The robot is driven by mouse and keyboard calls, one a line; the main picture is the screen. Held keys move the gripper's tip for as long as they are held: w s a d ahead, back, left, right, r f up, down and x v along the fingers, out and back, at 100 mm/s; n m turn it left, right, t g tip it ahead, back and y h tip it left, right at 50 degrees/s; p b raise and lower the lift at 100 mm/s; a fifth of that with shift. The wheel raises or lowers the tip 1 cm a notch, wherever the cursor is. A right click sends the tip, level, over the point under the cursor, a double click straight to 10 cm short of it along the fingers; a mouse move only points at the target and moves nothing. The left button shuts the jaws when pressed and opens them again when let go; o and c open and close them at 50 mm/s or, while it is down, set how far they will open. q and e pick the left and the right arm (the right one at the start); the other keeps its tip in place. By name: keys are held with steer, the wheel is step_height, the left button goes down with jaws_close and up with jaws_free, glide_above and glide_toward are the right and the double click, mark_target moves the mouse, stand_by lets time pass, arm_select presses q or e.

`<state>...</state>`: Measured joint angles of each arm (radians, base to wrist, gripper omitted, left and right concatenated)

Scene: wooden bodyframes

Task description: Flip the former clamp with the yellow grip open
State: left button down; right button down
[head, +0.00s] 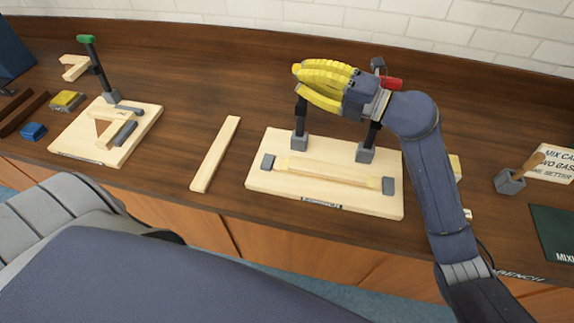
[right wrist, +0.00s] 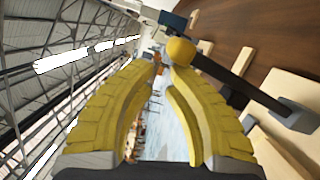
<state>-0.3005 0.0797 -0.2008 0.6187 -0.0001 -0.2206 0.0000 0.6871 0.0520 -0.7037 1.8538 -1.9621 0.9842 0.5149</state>
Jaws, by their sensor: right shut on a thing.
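The former board (head: 262,184) lies on the bench with a wooden strip (head: 325,172) along it. The clamp with the yellow grip stands at the board's back left; its dark arm (head: 300,118) rises nearly upright from a grey base. My right gripper (head: 308,78) has yellow fingers closed around the yellow grip, which is mostly lost among them in the head view. In the right wrist view the round yellow grip (right wrist: 181,51) sits at the fingertips (right wrist: 165,62), with the dark arm (right wrist: 232,80) running down to the base. My left gripper is out of view.
A second clamp with a red grip (head: 391,84) stands upright on the board's right, close to my right wrist. A loose wooden strip (head: 215,154) lies left. Further left is another board (head: 140,124) with a green-gripped clamp (head: 86,39). A brush holder (head: 509,182) stands right.

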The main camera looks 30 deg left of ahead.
steer(key=shift+w+r, duration=0.35)
steer(key=shift+w, duration=0.05)
stand_by(0.4)
